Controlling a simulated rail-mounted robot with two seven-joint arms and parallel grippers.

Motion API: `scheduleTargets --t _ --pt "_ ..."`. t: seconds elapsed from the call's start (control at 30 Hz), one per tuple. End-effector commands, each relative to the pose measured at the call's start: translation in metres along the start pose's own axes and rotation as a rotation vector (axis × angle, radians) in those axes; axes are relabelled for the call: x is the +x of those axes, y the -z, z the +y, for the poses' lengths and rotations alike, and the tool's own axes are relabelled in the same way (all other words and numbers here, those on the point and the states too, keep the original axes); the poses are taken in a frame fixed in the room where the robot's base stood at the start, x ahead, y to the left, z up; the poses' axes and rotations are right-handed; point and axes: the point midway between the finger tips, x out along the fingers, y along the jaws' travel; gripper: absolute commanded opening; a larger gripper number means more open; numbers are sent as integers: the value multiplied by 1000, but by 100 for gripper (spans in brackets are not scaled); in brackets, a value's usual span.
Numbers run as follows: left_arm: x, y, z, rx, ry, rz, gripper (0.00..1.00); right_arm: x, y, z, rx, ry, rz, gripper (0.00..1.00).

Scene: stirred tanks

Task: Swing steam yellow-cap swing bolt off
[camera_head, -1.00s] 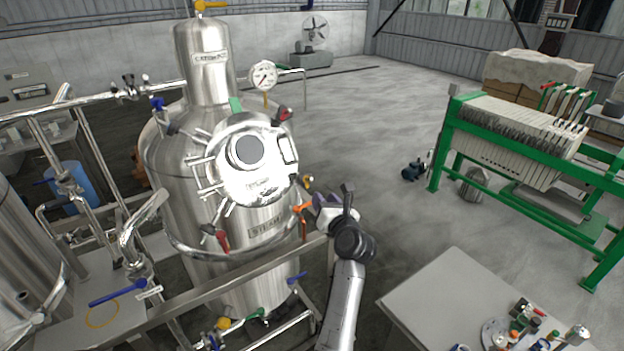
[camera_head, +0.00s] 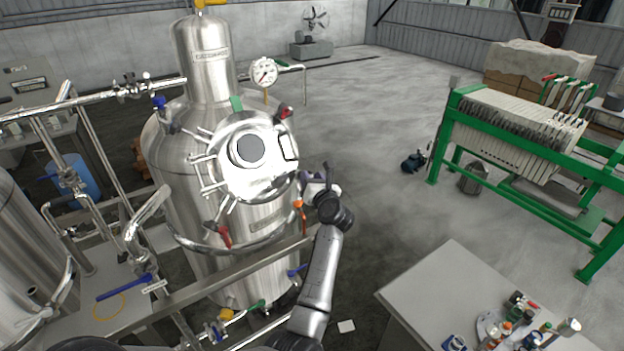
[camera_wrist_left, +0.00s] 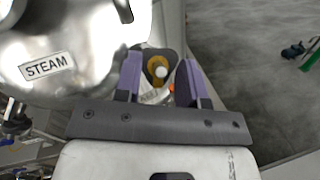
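The steel steam tank (camera_head: 190,215) stands left of centre in the head view, with a round lid (camera_head: 235,188) on its front and swing bolts with coloured caps around it. In the left wrist view, the yellow-cap swing bolt (camera_wrist_left: 156,66) shows between my left gripper's purple fingers (camera_wrist_left: 160,78). The fingers are open, with gaps visible beside the cap. A STEAM plate (camera_wrist_left: 47,67) shows left of them. In the head view my left gripper (camera_head: 318,184) is at the lid's right edge, and I cannot make out the yellow cap there. My right gripper is not in view.
An orange-cap bolt (camera_head: 298,204) is just below my left gripper, and a red-cap one (camera_head: 225,237) is lower left. A rail (camera_head: 225,275) crosses before the tank. A grey table (camera_head: 440,285) with small items stands lower right. Open floor (camera_head: 370,150) lies right of the tank.

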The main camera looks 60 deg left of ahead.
Motion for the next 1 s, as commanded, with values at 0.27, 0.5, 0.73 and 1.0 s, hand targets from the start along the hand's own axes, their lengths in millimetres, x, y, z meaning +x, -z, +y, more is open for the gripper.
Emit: scheduleTargets --t 0.27,0.5,0.73,1.0 --pt "0 0 0 0 0 0 17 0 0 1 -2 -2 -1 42" --pt "0 0 0 0 0 0 0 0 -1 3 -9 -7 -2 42" --pt "0 0 0 0 0 0 0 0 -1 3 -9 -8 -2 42" --pt "0 4 -3 8 -14 -5 0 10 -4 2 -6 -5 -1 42"
